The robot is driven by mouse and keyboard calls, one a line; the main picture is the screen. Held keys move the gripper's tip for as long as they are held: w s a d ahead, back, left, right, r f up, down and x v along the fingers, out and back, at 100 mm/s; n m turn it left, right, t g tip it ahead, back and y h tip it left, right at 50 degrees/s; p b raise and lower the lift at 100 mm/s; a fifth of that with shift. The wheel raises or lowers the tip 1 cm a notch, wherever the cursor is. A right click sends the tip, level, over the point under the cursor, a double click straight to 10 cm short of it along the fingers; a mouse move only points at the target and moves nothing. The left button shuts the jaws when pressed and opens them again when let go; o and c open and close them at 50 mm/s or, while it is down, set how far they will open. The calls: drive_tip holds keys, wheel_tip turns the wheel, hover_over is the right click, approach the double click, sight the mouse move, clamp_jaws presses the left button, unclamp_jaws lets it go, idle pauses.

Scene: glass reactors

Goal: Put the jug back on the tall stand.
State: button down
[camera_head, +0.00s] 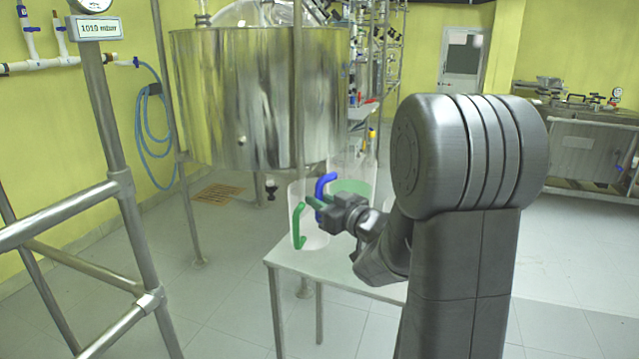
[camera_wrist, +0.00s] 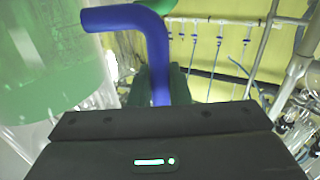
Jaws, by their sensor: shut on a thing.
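A clear jug with green liquid (camera_head: 352,187) and a blue handle (camera_head: 322,183) is in the head view, beyond my gripper (camera_head: 322,205). The wrist view shows the blue handle (camera_wrist: 155,45) running down between the fingers of my gripper (camera_wrist: 157,87), which is shut on it. The green liquid (camera_wrist: 50,70) fills the left of that view. The jug's base is hidden behind my gripper and arm, so I cannot tell whether it touches the surface below. A white-topped stand with metal legs (camera_head: 335,268) is under and in front of it.
A second clear jug with a green handle (camera_head: 298,228) stands at the left end of the white top, close beside my gripper. A large steel tank (camera_head: 240,100) is behind. Metal railings (camera_head: 70,208) are at the left. Open floor (camera_head: 560,270) lies to the right.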

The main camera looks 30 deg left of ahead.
wheel_tip(320, 180, down, 10)
drive_tip(key=b, duration=0.2)
idle(0.3)
drive_tip(key=shift+f, duration=0.1)
drive_tip(key=c, duration=1.4)
unclamp_jaws()
drive_tip(key=shift+f, duration=0.1)
drive_tip(key=shift+o, duration=0.2)
drive_tip(key=v, duration=1.2)
